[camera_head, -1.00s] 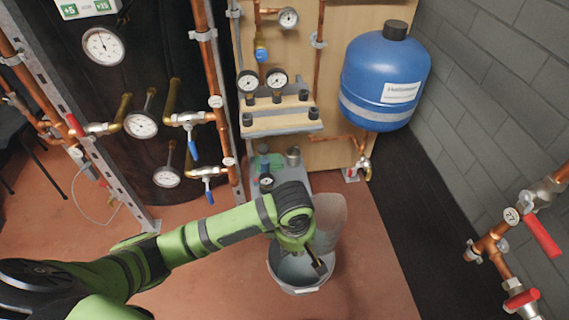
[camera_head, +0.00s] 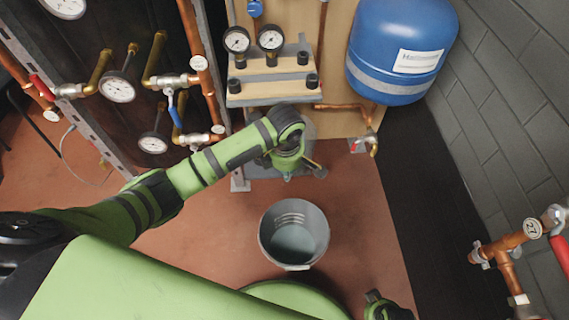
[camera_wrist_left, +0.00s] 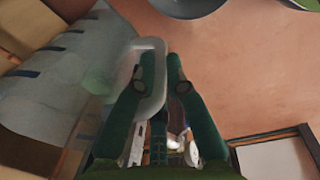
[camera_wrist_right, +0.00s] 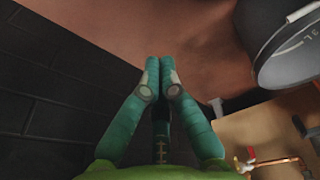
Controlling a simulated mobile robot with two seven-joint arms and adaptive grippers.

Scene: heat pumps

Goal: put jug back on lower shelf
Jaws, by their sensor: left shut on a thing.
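My left gripper (camera_wrist_left: 160,65) is shut on the handle of a clear, translucent jug (camera_wrist_left: 151,45). In the head view, my left gripper (camera_head: 312,169) is in front of the grey lower shelf (camera_head: 256,170), below the gauges. My arm hides most of the jug and shelf there. My right gripper (camera_wrist_right: 160,65) is shut and empty, with its fingertips together.
A grey bucket (camera_head: 293,264) stands on the red floor, which is clear around it. A shelf with gauges (camera_head: 275,86) is above the lower shelf. A blue tank (camera_head: 395,50) hangs at right. Copper pipes with valves (camera_head: 199,110) stand at left.

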